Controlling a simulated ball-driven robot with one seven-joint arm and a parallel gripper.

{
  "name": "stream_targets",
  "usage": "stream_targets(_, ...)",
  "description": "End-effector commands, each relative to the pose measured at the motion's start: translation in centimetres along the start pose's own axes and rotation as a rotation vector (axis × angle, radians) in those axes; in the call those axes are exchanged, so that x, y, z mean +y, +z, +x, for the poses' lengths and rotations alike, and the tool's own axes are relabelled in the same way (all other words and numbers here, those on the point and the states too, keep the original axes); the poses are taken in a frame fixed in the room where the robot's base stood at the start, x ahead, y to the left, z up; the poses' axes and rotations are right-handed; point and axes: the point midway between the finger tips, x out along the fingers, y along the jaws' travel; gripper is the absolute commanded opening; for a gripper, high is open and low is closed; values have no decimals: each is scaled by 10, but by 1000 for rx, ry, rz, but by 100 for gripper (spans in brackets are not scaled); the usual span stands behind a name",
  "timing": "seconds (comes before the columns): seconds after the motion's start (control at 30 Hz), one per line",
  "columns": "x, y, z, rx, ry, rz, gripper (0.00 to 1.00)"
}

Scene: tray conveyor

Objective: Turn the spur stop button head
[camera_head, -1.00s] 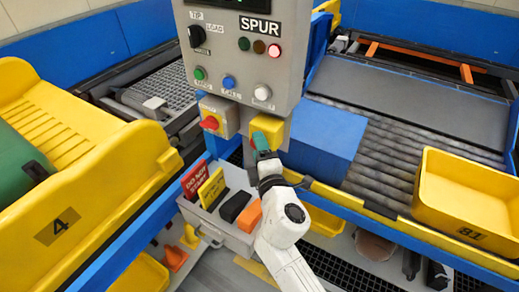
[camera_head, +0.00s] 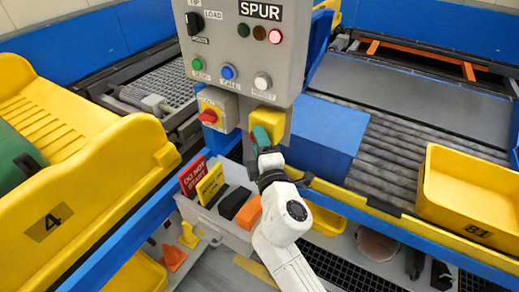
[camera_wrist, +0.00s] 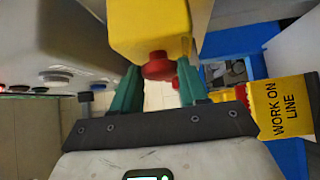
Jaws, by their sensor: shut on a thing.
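The spur stop button is a yellow box (camera_head: 267,120) below the grey SPUR panel. Its red button head (camera_wrist: 158,66) shows in the wrist view, sticking out of the yellow box (camera_wrist: 150,28). My gripper (camera_wrist: 159,78) has its green fingers on either side of the red head and is shut on it. In the head view my gripper (camera_head: 262,137) is at the front of the yellow box, and its fingers hide the red head there.
The SPUR panel (camera_head: 240,55) carries lamps, buttons and a black selector. A red knob (camera_head: 208,116) on a separate box is just left. Below is a grey bin (camera_head: 225,232) with red and yellow signs. A blue block (camera_head: 325,135) stands right, beside the rollers.

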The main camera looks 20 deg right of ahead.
Motion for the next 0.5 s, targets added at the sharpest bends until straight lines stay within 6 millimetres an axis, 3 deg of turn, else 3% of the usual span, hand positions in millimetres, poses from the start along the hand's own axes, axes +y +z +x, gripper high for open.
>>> stream_targets(0.03, -10, 0, -1, 0, 15, 13, 13)
stream_targets(0.5, -16, 0, 0, 0, 165, 163, 13)
